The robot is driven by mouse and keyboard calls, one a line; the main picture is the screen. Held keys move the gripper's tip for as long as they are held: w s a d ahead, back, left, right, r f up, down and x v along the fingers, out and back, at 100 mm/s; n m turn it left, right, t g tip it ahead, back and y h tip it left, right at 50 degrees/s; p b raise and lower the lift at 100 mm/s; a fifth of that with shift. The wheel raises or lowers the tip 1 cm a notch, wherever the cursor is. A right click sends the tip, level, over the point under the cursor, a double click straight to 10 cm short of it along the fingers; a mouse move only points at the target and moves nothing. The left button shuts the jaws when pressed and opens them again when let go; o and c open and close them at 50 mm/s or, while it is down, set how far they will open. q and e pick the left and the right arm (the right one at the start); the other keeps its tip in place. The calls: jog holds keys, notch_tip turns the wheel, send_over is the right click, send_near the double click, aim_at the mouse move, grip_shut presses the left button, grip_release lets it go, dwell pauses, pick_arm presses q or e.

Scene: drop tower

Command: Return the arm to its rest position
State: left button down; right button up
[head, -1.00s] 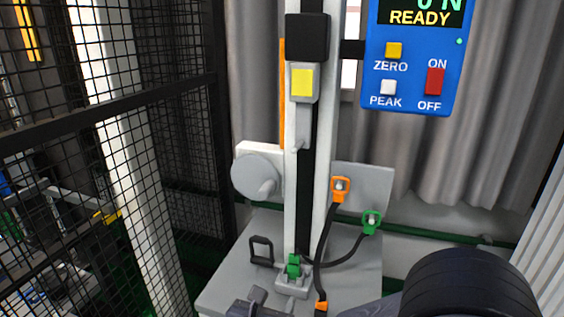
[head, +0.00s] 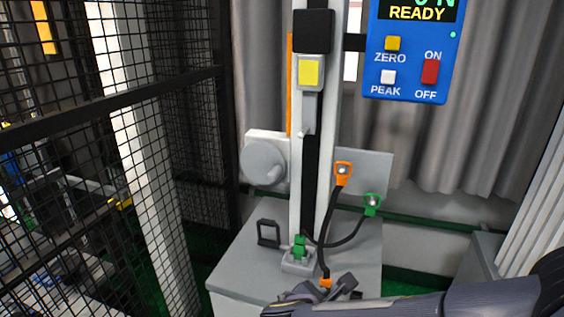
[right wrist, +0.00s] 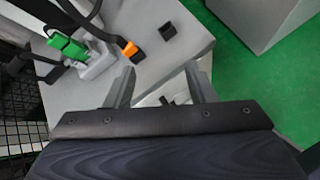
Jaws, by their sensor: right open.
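My right arm comes in from the lower right in the head view. Its gripper (head: 318,290) is at the front edge of the grey tower base (head: 235,270). In the right wrist view the gripper (right wrist: 160,82) has its two fingers apart with nothing between them. The drop tower (head: 326,130) stands upright behind it, with a black block (head: 313,31) and a yellow-marked carriage (head: 310,72) high on the column. A green clip (head: 299,246) is at the column's foot; it also shows in the right wrist view (right wrist: 68,45). My left gripper is not in view.
A blue control box (head: 412,50) reads READY. Black cables with an orange plug (head: 343,172) and a green plug (head: 372,203) hang near the column. A black mesh fence (head: 90,160) stands at left. A grey box (head: 482,262) stands at right, with green floor between.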

jog(key=s+d+f+m+g+y, duration=0.2)
jog(key=s+d+m+g+y, duration=0.35)
jog(key=s+d+m, duration=1)
jog(key=s+a+r+m+t+y+p, duration=0.1)
jog(key=a+r+m+y+p, duration=0.1)
jog(key=r+m+p, duration=0.3)
jog(key=a+r+m+t+y+p, duration=0.2)
jog(key=r+m+p, duration=0.4)
jog(key=r, duration=0.3)
jog(key=shift+s+a+r+p, duration=0.25)
jog(key=shift+s+r+p, duration=0.15)
jog(key=shift+p, duration=0.15)
dwell(1.5)
